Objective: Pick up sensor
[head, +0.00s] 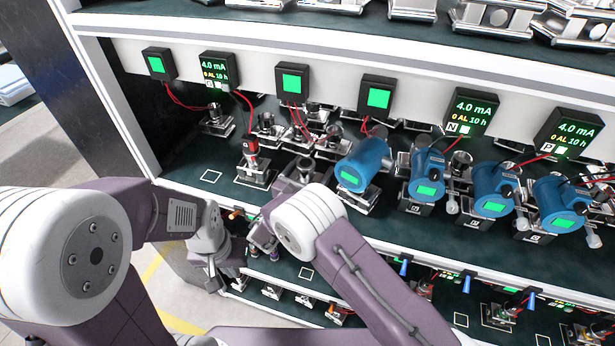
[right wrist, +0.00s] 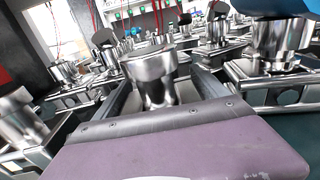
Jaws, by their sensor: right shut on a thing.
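In the right wrist view a silver metal sensor body (right wrist: 150,66) with a wide round top stands between the two dark fingers of my right gripper (right wrist: 158,88), which is shut on it. Its base is hidden by the gripper. In the head view my right gripper is mostly hidden behind my own white arm joint, among metal fittings on the upper shelf. My left gripper (head: 215,278) hangs at the left end of the lower shelf. It is small and partly covered, so its jaws cannot be made out.
Several blue transmitters (head: 430,173) stand on metal mounts to the right. A red-topped fitting (head: 251,146) stands left of my right gripper. Black display boxes (head: 219,69) with green screens line the back panel, with red wires hanging. A white outlined spot (head: 211,176) on the shelf is bare.

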